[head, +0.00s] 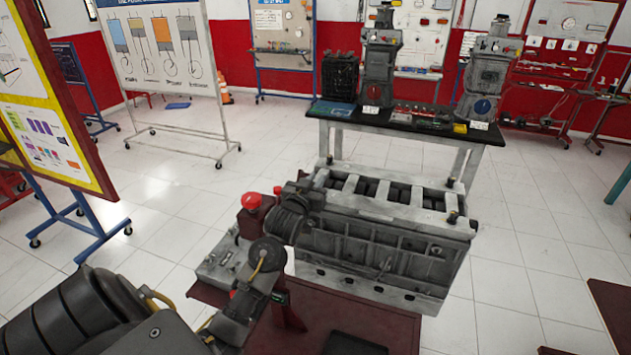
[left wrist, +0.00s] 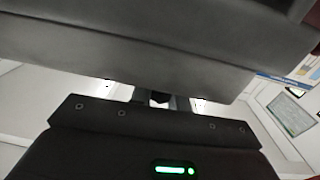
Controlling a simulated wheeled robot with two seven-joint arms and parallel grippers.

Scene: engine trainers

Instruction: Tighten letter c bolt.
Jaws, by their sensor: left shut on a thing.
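My left arm comes in from the lower left of the head view and bends beside the near left end of the grey engine block (head: 380,235). My left gripper (head: 281,298), marked by a small green light, is low by that end, above the dark red stand. In the left wrist view, the gripper (left wrist: 160,98) is shut on a small dark piece, mostly hidden between its fingers. Small dark bolts show on the block, one at its right end (head: 452,217). No letter is legible, so I cannot tell which is bolt c. My right gripper is not in view.
The dark red stand (head: 345,312) lies in front. A bench (head: 400,126) with engine models stands behind. A board (head: 70,130) on wheels is at left. White tiled floor is open around these.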

